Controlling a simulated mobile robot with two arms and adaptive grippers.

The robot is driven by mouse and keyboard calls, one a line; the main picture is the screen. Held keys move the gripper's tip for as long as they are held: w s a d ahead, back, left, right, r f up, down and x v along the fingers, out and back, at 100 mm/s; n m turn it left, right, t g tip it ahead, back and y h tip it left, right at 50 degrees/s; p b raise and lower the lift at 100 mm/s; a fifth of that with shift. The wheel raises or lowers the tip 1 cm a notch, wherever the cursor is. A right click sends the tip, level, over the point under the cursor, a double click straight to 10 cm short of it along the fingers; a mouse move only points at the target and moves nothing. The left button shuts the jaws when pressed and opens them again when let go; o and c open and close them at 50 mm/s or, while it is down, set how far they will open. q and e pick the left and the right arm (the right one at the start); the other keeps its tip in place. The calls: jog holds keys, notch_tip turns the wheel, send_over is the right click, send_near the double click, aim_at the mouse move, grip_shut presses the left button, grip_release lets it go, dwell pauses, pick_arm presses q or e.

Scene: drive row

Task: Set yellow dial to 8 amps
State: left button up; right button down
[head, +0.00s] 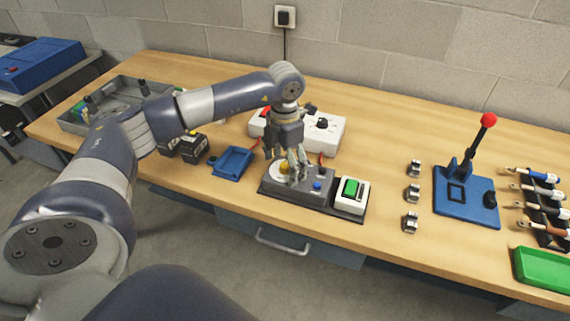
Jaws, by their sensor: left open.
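The yellow dial (284,168) sits on a pale round face at the left part of a dark grey panel (312,197) on the bench. My left gripper (293,176) points down over the dial with its fingers open. The fingers partly cover the dial and its face. I cannot tell whether they touch the dial. The dial's scale and its setting are too small to read. My right gripper is not in view.
A white box (327,135) stands behind. A blue tray (232,163) lies left, and a red-knobbed lever press (467,196) stands right.

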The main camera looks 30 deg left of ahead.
aim_at(285, 164)
pick_arm(q)
jog(key=shift+r, duration=0.2)
jog(key=shift+r+p, duration=2.25)
jog(key=shift+r, duration=1.25)
jog(key=shift+f, duration=0.1)
